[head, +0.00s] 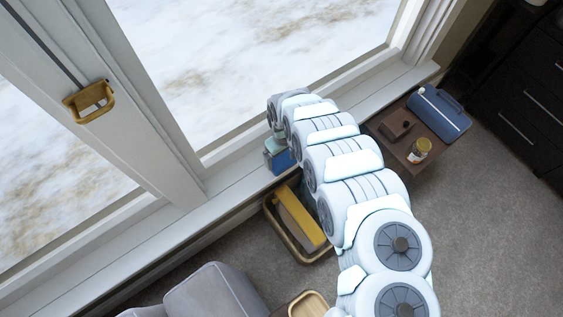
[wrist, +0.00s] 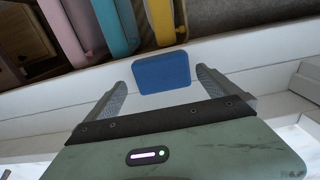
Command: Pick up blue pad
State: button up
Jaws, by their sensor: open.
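The blue pad (wrist: 162,73) is a small flat blue block in the wrist view, on the white window sill. It lies between and a little beyond the two fingertips of my gripper (wrist: 158,80). The gripper is open, with a finger on each side of the pad and a visible gap on both sides. In the head view the pad (head: 284,161) shows in part at the sill, just below my gripper (head: 275,150). My arm hides the area to its right.
A tray with a yellow item (head: 300,215) stands on the floor below the sill. Pink, teal and yellow upright items (wrist: 115,25) stand beyond the sill edge. The window is close behind.

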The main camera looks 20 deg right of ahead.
aim_at(282, 160)
jog(key=f+b, duration=0.2)
jog(key=f, duration=0.1)
jog(key=f+b, duration=0.1)
jog(key=shift+w+a+f, duration=0.25)
jog(key=shift+f, duration=0.4)
jog(key=shift+d+r, duration=0.1)
jog(key=shift+c, duration=0.2)
jog(key=c, duration=1)
jog(key=shift+r+p, duration=2.45)
jog(key=shift+r, duration=2.6)
